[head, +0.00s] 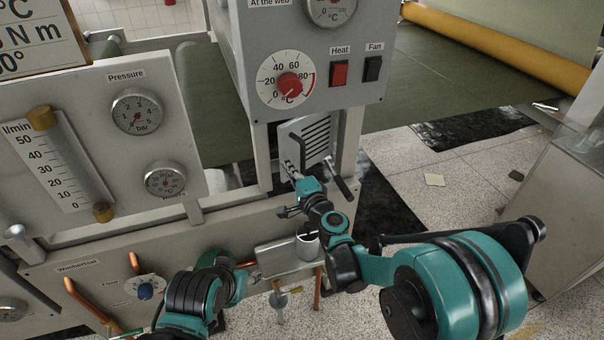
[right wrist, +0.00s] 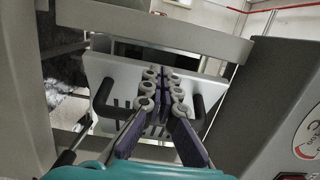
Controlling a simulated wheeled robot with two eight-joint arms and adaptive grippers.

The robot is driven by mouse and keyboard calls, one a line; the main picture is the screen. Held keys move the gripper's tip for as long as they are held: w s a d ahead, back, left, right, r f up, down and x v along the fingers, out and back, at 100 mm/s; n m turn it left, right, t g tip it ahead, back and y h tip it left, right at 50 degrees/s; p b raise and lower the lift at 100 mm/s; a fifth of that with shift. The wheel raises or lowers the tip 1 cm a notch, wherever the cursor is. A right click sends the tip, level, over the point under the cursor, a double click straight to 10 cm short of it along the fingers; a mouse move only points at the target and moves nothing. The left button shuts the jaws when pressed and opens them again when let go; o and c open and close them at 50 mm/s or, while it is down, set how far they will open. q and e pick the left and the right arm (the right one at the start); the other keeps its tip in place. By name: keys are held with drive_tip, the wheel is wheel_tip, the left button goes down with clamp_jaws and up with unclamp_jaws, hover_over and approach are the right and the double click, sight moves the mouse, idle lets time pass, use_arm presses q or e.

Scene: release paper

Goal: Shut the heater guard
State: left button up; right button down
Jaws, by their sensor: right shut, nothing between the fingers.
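The heater guard (head: 310,138) is a pale panel with dark slots, below the grey control box in the head view. It stands at an angle to its frame. In the right wrist view the guard (right wrist: 112,68) fills the middle, with dark bar parts (right wrist: 196,108) showing on both sides of my fingers. My right gripper (head: 291,171) is shut and empty, in front of the guard's lower left part. Its fingers (right wrist: 164,88) cover the panel's middle in the wrist view. I cannot tell whether they touch it.
The control box (head: 300,30) with a dial, a red Heat switch (head: 339,72) and a dark Fan switch (head: 373,68) hangs above the guard. A gauge panel (head: 90,90) stands left. A dark rod (head: 343,182) sticks out right of the gripper.

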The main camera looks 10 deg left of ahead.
drive_tip(key=shift+w+a, duration=1.4)
drive_tip(key=shift+a, duration=0.3)
